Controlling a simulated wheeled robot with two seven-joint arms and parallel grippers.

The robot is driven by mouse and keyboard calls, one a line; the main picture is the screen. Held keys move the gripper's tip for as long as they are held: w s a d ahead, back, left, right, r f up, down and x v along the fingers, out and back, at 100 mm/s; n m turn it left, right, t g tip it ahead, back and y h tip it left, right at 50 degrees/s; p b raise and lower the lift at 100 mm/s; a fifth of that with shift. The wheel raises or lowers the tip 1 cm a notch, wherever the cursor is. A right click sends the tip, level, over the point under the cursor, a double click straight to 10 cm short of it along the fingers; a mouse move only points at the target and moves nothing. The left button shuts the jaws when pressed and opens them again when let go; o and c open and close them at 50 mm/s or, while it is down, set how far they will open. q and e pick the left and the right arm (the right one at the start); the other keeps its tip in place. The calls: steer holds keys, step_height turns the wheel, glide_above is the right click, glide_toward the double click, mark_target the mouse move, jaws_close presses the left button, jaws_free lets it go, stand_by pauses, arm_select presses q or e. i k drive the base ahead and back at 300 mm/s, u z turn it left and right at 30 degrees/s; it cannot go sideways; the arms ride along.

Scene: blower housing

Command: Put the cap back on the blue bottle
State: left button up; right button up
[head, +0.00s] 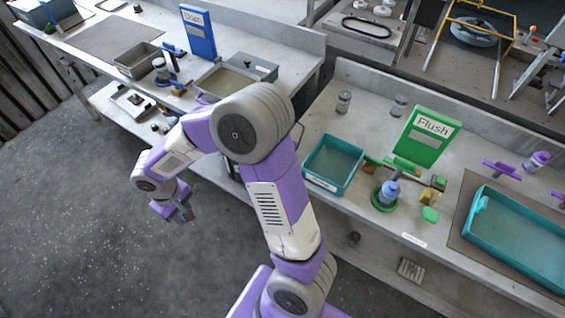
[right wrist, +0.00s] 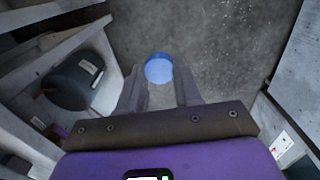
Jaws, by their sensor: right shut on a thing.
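A small blue bottle (head: 389,193) stands upright in a round green holder on the right bench. It is too small to tell how its top looks. My right gripper (head: 184,212) hangs over the open floor at the left, well away from that bottle. In the right wrist view its two fingers (right wrist: 160,92) are shut on a round blue cap (right wrist: 158,68), which shows between the fingertips with the grey floor behind it. The cap is not clear in the head view. My left gripper is not in view.
A green Flush sign (head: 427,136) stands behind the bottle. A teal bin (head: 333,165) is left of it, a large teal tray (head: 518,243) right. The left bench holds a blue sign (head: 198,33) and a grey bin (head: 138,61). Floor under the gripper is clear.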

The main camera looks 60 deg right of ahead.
mark_target(386, 196)
steer(key=i, duration=0.4)
steer(key=z, duration=3.25)
